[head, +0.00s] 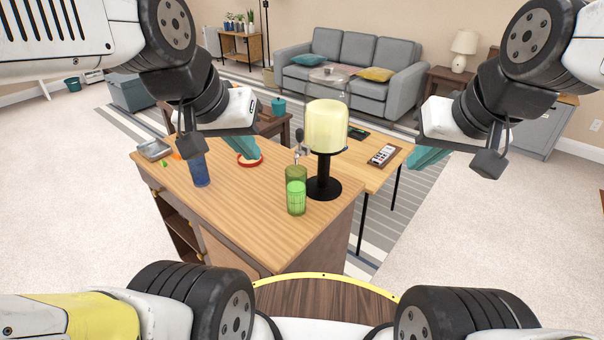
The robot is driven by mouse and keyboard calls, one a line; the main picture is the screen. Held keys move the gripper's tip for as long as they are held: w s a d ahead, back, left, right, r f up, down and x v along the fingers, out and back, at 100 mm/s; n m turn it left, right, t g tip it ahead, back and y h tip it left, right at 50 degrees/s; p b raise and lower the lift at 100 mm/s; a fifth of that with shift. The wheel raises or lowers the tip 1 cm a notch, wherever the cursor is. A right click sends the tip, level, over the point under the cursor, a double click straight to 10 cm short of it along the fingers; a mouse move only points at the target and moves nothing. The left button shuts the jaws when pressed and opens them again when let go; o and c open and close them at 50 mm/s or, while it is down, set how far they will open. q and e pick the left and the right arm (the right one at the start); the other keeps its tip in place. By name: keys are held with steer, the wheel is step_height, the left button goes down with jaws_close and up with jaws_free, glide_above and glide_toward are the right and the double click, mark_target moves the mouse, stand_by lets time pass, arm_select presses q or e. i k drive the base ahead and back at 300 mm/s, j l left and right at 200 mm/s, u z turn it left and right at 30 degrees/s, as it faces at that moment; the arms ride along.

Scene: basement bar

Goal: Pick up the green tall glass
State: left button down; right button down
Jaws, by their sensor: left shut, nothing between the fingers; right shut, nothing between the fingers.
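A bright green ribbed glass (296,199) stands upright near the front right edge of the wooden counter (235,212). Just behind it is a darker olive-green tall vessel (296,172), partly hidden by the bright one, with what looks like a metal utensil above it. My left gripper (244,148) is shut and empty, up and to the left of both green items in the picture. My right gripper (428,158) is shut and empty, well to their right. Neither gripper touches the glass.
A blue glass (200,170) stands at the left, near a metal tray (154,149). A red-rimmed dish (249,161) lies behind. The front of the counter is clear.

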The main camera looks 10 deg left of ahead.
mark_target(296, 191)
steer(key=z, duration=1.15)
steer(key=k+j+z, duration=0.2)
steer(key=k+j, duration=0.15)
steer(key=k+j+z, duration=0.2)
steer(key=k, duration=0.3)
steer(key=j, duration=0.1)
